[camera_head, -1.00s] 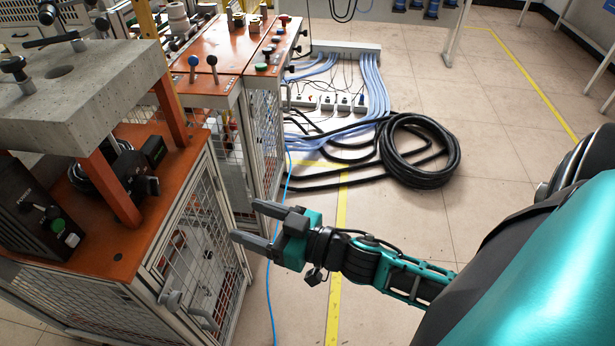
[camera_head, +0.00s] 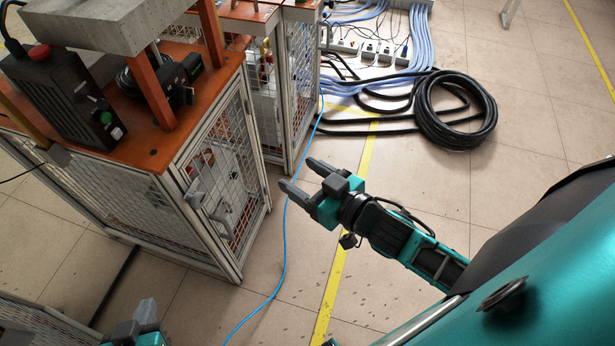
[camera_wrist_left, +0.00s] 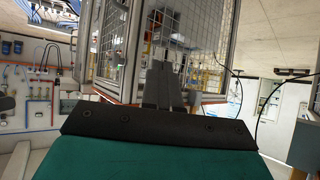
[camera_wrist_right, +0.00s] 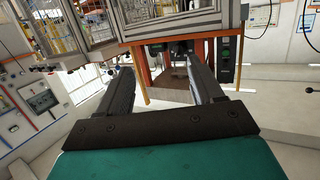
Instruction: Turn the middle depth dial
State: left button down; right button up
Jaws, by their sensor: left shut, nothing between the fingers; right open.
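A black control box (camera_head: 62,98) stands on the orange-topped cart at the upper left of the head view. I cannot tell which knob is the middle depth dial. In the right wrist view the box (camera_wrist_right: 226,57) shows beyond the fingers. My right gripper (camera_head: 298,174) is open and empty, right of the cart and apart from it. My left gripper (camera_head: 145,310) is low at the left, partly cut off; its fingers (camera_wrist_left: 163,88) are shut and empty.
The orange cart top (camera_head: 120,150) has mesh doors with a handle (camera_head: 215,222) below. A concrete slab (camera_head: 100,18) on orange legs overhangs it. A black cable coil (camera_head: 455,110) and a blue cable (camera_head: 287,245) lie on the floor.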

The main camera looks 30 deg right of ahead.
pick_arm(q)
jog(key=shift+w+r, duration=0.1)
jog(key=shift+w, duration=0.1)
pick_arm(e)
jog(key=shift+w, duration=0.1)
jog(key=m+g+y+b, duration=0.2)
jog(key=m+y+b, duration=0.5)
jog(key=m+b, duration=1.8)
send_near(193, 96)
jog(key=w+a+m+p, duration=0.3)
jog(key=m, duration=0.1)
jog(key=w+a+m+p, duration=0.2)
jog(key=w+m, duration=0.1)
jog(key=shift+w+a+f+m+p, duration=0.2)
jog(key=shift+a+m+p, duration=0.2)
jog(key=shift+w+a, duration=0.3)
pick_arm(q)
jog(key=w+d+f+h, duration=0.1)
jog(key=d+f, duration=0.2)
jog(key=f, duration=1.1)
jog(key=shift+d+f, duration=0.15)
jog(key=shift+f, duration=0.1)
